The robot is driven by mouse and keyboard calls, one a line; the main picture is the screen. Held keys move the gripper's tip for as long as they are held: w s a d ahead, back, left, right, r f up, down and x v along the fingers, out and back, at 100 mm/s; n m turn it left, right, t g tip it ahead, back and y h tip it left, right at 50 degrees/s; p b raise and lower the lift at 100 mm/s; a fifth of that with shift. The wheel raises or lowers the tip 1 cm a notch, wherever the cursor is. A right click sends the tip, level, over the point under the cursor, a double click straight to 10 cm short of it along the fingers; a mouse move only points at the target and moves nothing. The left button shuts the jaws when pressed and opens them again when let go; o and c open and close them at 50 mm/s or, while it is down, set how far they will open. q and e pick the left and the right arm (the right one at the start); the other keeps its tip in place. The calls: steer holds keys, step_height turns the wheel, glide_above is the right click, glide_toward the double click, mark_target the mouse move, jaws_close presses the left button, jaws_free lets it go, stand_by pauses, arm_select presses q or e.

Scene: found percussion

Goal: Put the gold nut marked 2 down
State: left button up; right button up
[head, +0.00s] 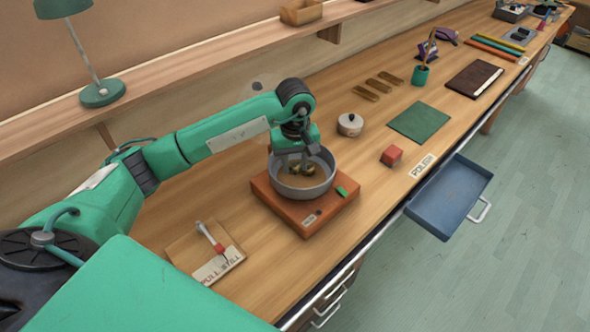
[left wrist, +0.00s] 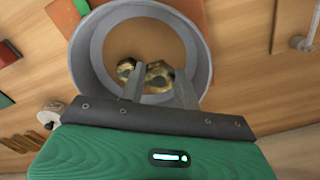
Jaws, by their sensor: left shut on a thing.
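My left gripper (head: 297,167) reaches down into a round grey pan (head: 302,190) with a tan floor. In the left wrist view its fingers stand either side of a gold nut (left wrist: 158,74), and it is shut on this nut. A second gold piece (left wrist: 125,68) lies just outside the left finger. No number can be read on either piece, and I cannot tell whether the held nut touches the pan's floor. The pan stands on a red-brown wooden base (head: 322,217) with a green patch at one corner. My right gripper is not in view.
A lidded pot (head: 350,125), a red block (head: 391,156) and a green mat (head: 419,122) lie to the right. A blue drawer (head: 447,200) stands open at the front edge. A board with a red-handled tool (head: 210,237) lies to the left. The pan's rim surrounds the gripper.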

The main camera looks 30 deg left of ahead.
mark_target(295, 174)
arm_select(q)
steer(key=shift+f, duration=0.5)
step_height(295, 174, down, 3)
steer(key=shift+f+p, duration=0.1)
steer(key=shift+p, duration=0.45)
steer(key=shift+f, duration=0.1)
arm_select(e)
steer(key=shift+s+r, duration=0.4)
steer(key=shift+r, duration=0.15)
arm_select(q)
steer(key=shift+f+b, duration=0.2)
steer(key=shift+b, duration=0.2)
steer(key=o, duration=1)
steer(key=shift+o, duration=0.2)
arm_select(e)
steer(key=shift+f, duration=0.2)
arm_select(q)
steer(key=shift+r, duration=0.1)
